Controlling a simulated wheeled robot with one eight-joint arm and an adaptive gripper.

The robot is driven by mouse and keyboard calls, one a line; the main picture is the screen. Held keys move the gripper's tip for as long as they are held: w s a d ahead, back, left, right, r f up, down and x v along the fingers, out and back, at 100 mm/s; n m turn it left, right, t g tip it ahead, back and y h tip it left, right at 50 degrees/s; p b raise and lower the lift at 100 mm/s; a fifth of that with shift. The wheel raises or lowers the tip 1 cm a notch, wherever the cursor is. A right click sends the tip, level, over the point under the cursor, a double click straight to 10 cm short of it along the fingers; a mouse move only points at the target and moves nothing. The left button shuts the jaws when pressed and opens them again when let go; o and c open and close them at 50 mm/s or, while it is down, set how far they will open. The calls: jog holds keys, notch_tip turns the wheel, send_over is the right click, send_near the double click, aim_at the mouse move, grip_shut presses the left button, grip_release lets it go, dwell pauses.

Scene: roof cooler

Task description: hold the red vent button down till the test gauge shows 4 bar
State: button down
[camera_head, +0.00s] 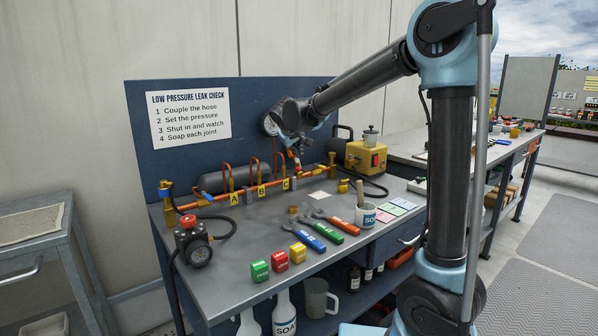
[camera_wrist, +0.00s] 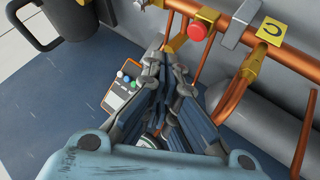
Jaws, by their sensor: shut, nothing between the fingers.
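The red vent button (camera_wrist: 197,31) shows uncovered in the wrist view, above my fingers, on a brass fitting at the end of the copper pipework. My gripper (camera_wrist: 165,72) is shut and empty; its tips are close to the button, but I cannot tell the exact gap. In the head view my gripper (camera_head: 296,152) is low over the right end of the pipe rail.
Copper pipes (camera_head: 205,203) with yellow letter tags run along the bench back. A yellow pump box (camera_head: 366,157) stands right of my gripper. A gauge with a red knob (camera_head: 199,251) stands at front left. Coloured blocks, spanners and a white pot (camera_head: 365,217) occupy the front.

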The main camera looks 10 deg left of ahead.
jog(key=shift+f, duration=1.45)
jog(key=shift+f, duration=0.1)
dwell(0.4)
jog(key=shift+f, duration=0.3)
jog(key=shift+f, duration=0.45)
dwell(0.9)
jog(key=shift+r, duration=0.15)
dwell(0.4)
jog(key=shift+r, duration=0.75)
jog(key=shift+r, duration=2.5)
